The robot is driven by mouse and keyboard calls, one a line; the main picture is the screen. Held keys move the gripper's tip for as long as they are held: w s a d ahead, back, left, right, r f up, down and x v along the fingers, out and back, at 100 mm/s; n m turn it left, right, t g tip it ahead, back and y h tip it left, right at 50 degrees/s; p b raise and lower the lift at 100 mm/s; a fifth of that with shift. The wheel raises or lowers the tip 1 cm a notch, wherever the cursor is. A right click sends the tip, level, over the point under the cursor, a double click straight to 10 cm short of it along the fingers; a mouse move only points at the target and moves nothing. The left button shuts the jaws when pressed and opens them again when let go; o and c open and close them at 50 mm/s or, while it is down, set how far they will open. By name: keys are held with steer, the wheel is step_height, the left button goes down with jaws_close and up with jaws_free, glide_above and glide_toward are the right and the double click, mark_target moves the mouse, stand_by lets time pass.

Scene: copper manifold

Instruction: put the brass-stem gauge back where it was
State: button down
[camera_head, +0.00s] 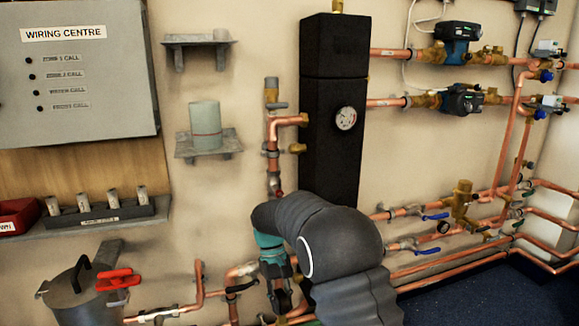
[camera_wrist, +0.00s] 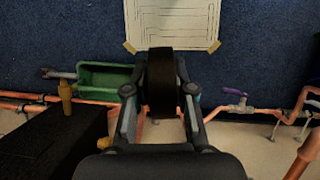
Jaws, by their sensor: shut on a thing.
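My gripper (camera_wrist: 160,88) is shut on a black, round-edged thing, the gauge (camera_wrist: 160,70), held up between the fingertips in the wrist view. I see it roughly edge-on; its dial face and any brass stem are hidden, so I cannot tell its stem type. In the head view my arm hides most of the gripper and the held gauge. A white-faced gauge (camera_head: 345,118) sits on the tall black vessel (camera_head: 322,165). A small dark gauge (camera_head: 443,227) sits on the lower right pipework.
A green tray (camera_wrist: 105,78) and a taped sheet (camera_wrist: 172,22) lie beyond the gripper on blue flooring (camera_wrist: 270,50). Copper pipes with a purple-handled valve (camera_wrist: 236,94) run across. A grey shelf (camera_head: 205,152) bears a cylinder. A lidded pot (camera_head: 88,300) stands lower left.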

steer(key=s+d+f+m+y, duration=0.1)
steer(key=s+d+f+m, duration=0.1)
steer(key=d+f, duration=0.6)
steer(key=s+d+f+m+y, duration=0.1)
steer(key=s+d+f+m, duration=0.1)
steer(key=d+f, duration=0.6)
steer(key=shift+s+d+m, duration=0.4)
steer(key=shift+d+m, duration=0.1)
steer(key=shift+d, duration=0.45)
